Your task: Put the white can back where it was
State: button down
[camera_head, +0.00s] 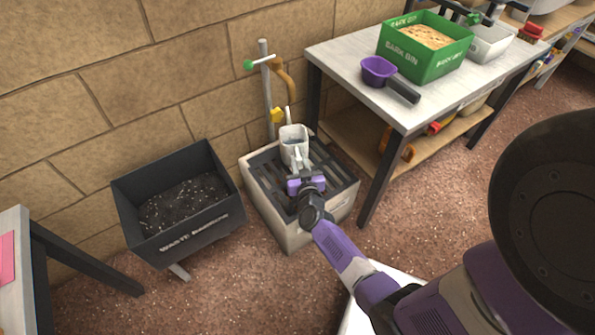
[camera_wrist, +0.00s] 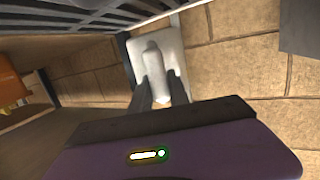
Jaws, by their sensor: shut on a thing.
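The white can (camera_head: 293,133) is upright, with an open top that shows something grey-blue inside. It is over the back part of a pale basin (camera_head: 262,202) with a dark slatted grate, beside a tap post. My gripper (camera_head: 299,158) is shut on the near side of the white can. In the wrist view, both dark fingers (camera_wrist: 161,88) close around a pale upright grip on the can (camera_wrist: 133,58). I cannot tell whether the can's bottom touches the grate.
A yellow tap (camera_head: 278,115) with an orange-brown hose and green handle stands behind the can. A black waste barrow (camera_head: 180,235) is at left. A table (camera_head: 345,55) at right bears a green bark bin (camera_head: 425,62), a purple scoop (camera_head: 380,70) and a white container (camera_head: 490,45).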

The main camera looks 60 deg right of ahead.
jog(key=shift+d+f+b, duration=0.1)
jog(key=shift+f+b, duration=1.65)
jog(key=shift+f, duration=0.55)
jog(key=shift+w+d, duration=0.2)
jog(key=shift+w, duration=0.1)
jog(key=c, duration=1.3)
grip_release()
jog(key=shift+f, duration=0.15)
jog(key=shift+o, duration=0.2)
